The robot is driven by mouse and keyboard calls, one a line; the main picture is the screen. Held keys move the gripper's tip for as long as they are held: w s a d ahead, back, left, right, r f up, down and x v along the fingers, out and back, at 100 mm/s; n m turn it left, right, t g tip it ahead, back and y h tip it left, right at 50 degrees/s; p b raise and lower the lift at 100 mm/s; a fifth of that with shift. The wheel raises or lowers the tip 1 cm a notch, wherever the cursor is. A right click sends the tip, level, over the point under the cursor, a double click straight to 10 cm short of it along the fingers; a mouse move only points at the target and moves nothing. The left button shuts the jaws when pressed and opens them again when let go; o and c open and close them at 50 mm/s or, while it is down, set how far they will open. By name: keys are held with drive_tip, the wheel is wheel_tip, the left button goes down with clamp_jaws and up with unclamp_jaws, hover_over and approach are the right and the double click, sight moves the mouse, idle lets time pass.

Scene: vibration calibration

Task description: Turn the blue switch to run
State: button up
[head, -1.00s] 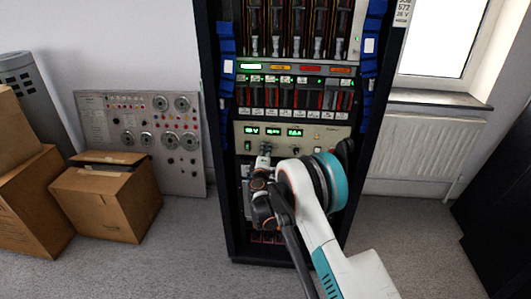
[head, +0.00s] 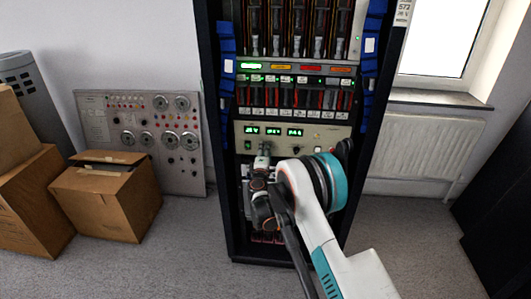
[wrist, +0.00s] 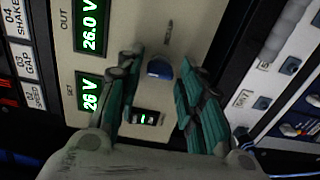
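The blue switch (wrist: 158,69) is a small round knob on a beige panel, seen in the wrist view. Its label is too blurred to read. My gripper (wrist: 160,64) has its two teal fingers spread on either side of the knob, with panel visible between knob and fingers. In the head view my gripper (head: 263,150) is at the left-middle of the beige power panel (head: 325,142) in the dark rack, and it hides the knob there.
A green-lit rocker switch (wrist: 146,117) sits near the knob, between my fingers. Green displays (wrist: 91,27) read 26.0 V and 26 V. Cardboard boxes (head: 105,200) and a grey dial panel (head: 150,125) stand left of the rack. A radiator (head: 420,145) is at right.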

idle(0.3)
drive_tip(key=s, duration=1.2)
drive_tip(key=shift+a, duration=0.2)
